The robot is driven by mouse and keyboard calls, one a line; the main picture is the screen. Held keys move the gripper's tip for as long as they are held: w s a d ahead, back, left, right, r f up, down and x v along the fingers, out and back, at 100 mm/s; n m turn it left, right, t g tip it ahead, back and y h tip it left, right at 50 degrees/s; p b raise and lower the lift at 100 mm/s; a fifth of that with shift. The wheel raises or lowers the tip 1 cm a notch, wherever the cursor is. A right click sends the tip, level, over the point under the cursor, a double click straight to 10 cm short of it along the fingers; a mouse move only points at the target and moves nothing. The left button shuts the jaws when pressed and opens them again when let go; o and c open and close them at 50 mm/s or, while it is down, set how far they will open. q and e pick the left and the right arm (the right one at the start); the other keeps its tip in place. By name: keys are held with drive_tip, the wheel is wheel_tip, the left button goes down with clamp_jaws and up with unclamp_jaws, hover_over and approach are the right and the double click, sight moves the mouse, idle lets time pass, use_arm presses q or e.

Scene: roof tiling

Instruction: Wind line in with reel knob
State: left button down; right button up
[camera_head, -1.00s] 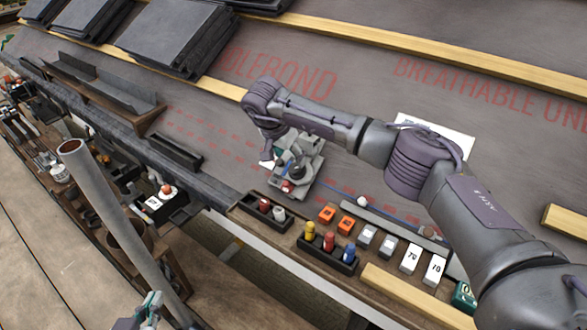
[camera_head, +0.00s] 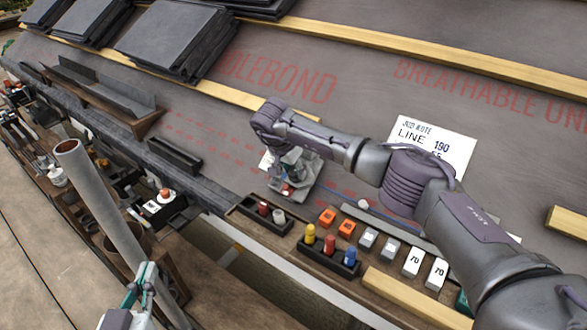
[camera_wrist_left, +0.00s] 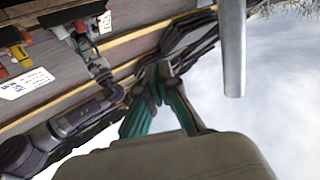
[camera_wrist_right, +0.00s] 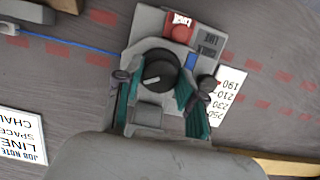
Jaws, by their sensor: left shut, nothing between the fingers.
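The line reel is a grey box (camera_head: 306,186) on the roof membrane. Its round black knob (camera_wrist_right: 158,70) with a white pointer mark shows in the right wrist view. A red lock button (camera_wrist_right: 180,28) sits beyond the knob. A blue line (camera_wrist_right: 75,45) runs out to the left. My right gripper (camera_wrist_right: 164,79) is open over the reel, one finger on each side of the knob, apparently without gripping it. In the head view my right wrist partly hides the reel. My left gripper (camera_head: 147,278) is shut and empty, low near a grey pole; its fingers show in the left wrist view (camera_wrist_left: 160,72).
A job note (camera_head: 432,148) reading LINE 190 lies right of the reel. A scale card (camera_wrist_right: 228,95) marked 190 to 250 is beside it. Trays with coloured bottles (camera_head: 330,243) and labelled blocks stand in front. A grey pole (camera_head: 100,205) rises near my left gripper.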

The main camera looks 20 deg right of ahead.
drive_tip(key=c, duration=0.4)
drive_tip(key=shift+o, duration=0.2)
